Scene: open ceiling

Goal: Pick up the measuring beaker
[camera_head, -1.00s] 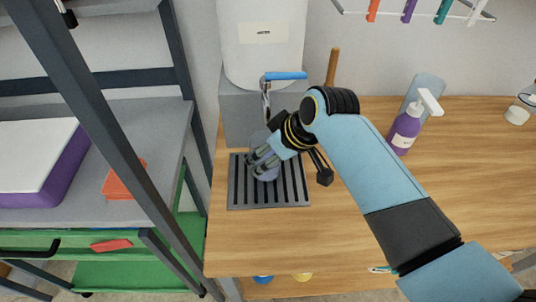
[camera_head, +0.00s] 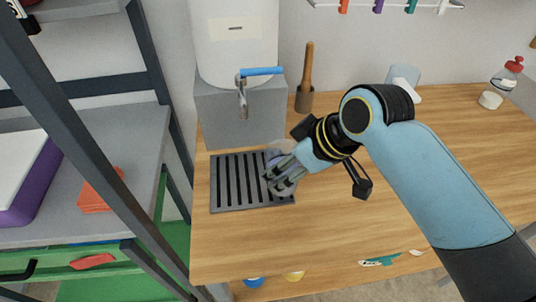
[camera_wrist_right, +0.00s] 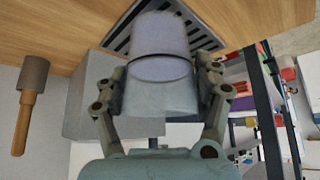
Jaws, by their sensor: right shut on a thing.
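The measuring beaker (camera_wrist_right: 160,62) is a clear, slightly bluish cylinder, seen large between my right gripper's fingers in the right wrist view. My right gripper (camera_wrist_right: 160,85) is shut on it, one finger on each side. In the head view the right gripper (camera_head: 277,182) is over the right part of the drip grate, and the beaker (camera_head: 284,160) is mostly hidden behind its fingers. I cannot tell how far the beaker is above the grate. My left gripper is not in view.
The dark slotted drip grate (camera_head: 225,196) lies on the wooden table (camera_head: 330,240). A white tank with a blue-handled tap (camera_head: 261,71) stands on a grey block (camera_head: 225,115) behind it. A wooden-handled tool (camera_head: 306,80) stands to its right. A metal shelf (camera_head: 120,165) is at left.

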